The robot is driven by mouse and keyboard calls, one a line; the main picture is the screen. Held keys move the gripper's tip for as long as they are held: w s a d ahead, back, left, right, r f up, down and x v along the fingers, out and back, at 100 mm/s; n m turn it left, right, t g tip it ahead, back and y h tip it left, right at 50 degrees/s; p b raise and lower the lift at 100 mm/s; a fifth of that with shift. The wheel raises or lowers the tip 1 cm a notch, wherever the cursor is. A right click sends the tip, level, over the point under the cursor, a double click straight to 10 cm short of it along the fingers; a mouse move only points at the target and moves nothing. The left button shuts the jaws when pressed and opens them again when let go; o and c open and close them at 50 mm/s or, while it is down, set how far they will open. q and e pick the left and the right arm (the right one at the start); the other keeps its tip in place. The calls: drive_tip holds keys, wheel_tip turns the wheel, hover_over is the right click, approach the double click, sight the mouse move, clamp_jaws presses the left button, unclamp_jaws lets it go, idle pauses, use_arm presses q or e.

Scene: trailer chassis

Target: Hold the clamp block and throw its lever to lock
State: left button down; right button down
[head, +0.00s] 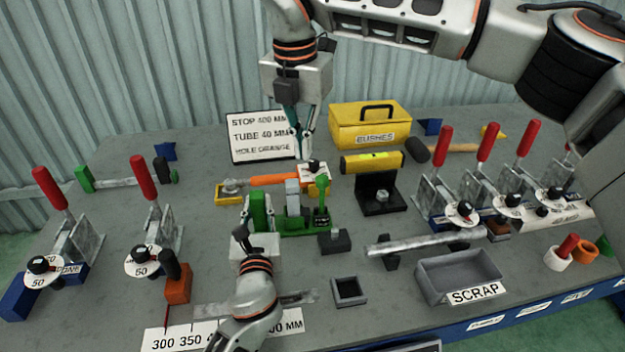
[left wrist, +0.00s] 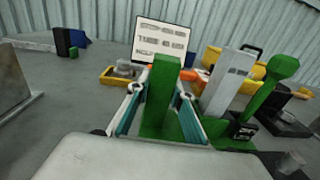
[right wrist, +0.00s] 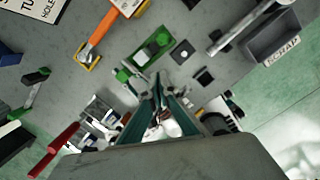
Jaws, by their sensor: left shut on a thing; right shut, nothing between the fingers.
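The green clamp block (head: 292,230) stands mid-table with a green post (left wrist: 158,100) at its left end and a grey upright piece (left wrist: 228,84) in its middle. Its green lever (left wrist: 263,92), with a round knob, stands up and leans right in the left wrist view; it also shows in the head view (head: 322,200). My left gripper (head: 256,226) is shut on the post, a finger on each side of it. My right gripper (head: 304,154) is shut and empty, pointing down above and behind the block, apart from the lever.
An orange-handled tool (head: 275,180) and a yellow level (head: 372,161) lie behind the block. A black bracket (head: 381,195) stands to its right. Red-handled toggle clamps (head: 438,170) line both sides. A grey scrap tray (head: 456,272) sits at front right.

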drive_tip(key=shift+s+a+m+t, duration=0.15)
drive_tip(key=shift+s+a+m, duration=0.2)
drive_tip(key=shift+s+m, duration=0.4)
drive_tip(key=shift+s+a+m+t, duration=0.15)
drive_tip(key=shift+s+a+m, duration=0.25)
drive_tip(key=shift+m, duration=0.55)
drive_tip(key=shift+d, duration=0.1)
drive_tip(key=shift+f, duration=0.15)
hover_over(322, 196)
drive_tip(key=s+a, duration=0.2)
drive_tip(key=shift+f, duration=4.95)
drive_tip(key=shift+a, duration=0.1)
drive_tip(key=shift+d+y, duration=0.3)
drive_tip(key=shift+d, duration=0.15)
